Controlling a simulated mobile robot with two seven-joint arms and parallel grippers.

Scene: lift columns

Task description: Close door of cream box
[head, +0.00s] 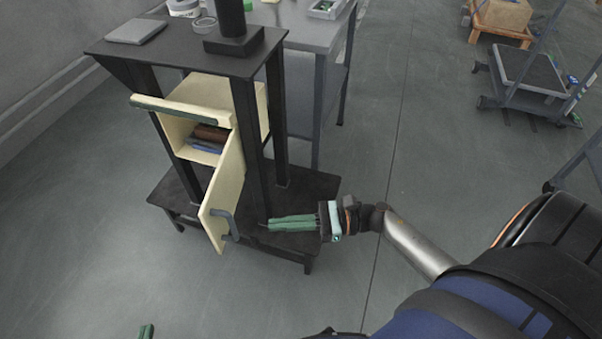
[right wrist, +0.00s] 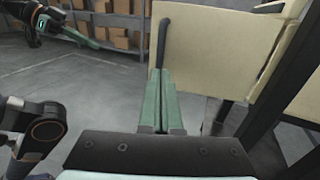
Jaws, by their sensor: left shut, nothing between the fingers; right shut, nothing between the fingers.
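The cream box (head: 261,98) is mounted between the black posts of a stand. Its door (head: 225,190) stands open, swung out toward me, and its cream face fills the upper right wrist view (right wrist: 215,55). The door has a dark bar handle (head: 230,227). My right gripper (head: 272,225) is shut and empty, just right of the door's handle side; its green fingers (right wrist: 162,75) point toward the handle in the wrist view. Whether they touch is unclear. My left gripper (head: 146,331) shows only its green tip at the bottom edge; it also shows in the wrist view (right wrist: 85,38), shut.
Brown and blue items (head: 208,137) lie inside the box. The black stand has a top plate (head: 170,45) and a low base shelf (head: 185,190). A grey table (head: 305,28) stands behind it. A cart (head: 530,70) is at the far right. Floor left of the door is clear.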

